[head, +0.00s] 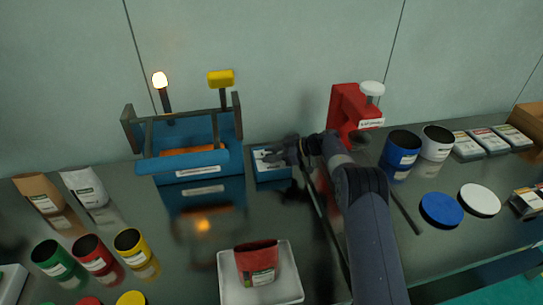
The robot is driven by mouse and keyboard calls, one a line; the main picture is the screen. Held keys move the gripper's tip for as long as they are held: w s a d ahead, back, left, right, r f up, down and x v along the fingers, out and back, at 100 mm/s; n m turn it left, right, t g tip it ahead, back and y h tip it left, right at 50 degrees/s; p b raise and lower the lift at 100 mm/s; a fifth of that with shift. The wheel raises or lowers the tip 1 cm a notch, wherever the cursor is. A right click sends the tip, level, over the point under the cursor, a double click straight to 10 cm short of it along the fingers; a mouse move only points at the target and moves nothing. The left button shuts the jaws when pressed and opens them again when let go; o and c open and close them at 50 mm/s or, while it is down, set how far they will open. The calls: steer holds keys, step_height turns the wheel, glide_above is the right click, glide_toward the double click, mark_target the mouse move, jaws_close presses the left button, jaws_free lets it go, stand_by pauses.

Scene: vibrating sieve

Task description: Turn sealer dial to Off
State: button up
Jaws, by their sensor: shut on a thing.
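My dark arm reaches in from the lower right.
A red press (345,112) stands close right of my gripper. A white tray (228,285) holds a red pouch (258,263). Cans, pouches and lids stand around.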

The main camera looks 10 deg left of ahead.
mark_target(271, 153)
steer(key=o, duration=1)
steer(key=shift+r, duration=0.1)
step_height(271, 153, up, 10)
steer(key=shift+f+b, duration=0.1)
steer(key=shift+b, duration=0.5)
step_height(271, 153, down, 10)
steer(key=shift+f+p, duration=0.1)
steer(key=shift+p, duration=0.6)
steer(key=shift+r, duration=0.2)
steer(key=shift+t+p, duration=0.3)
steer(key=shift+p, duration=0.05)
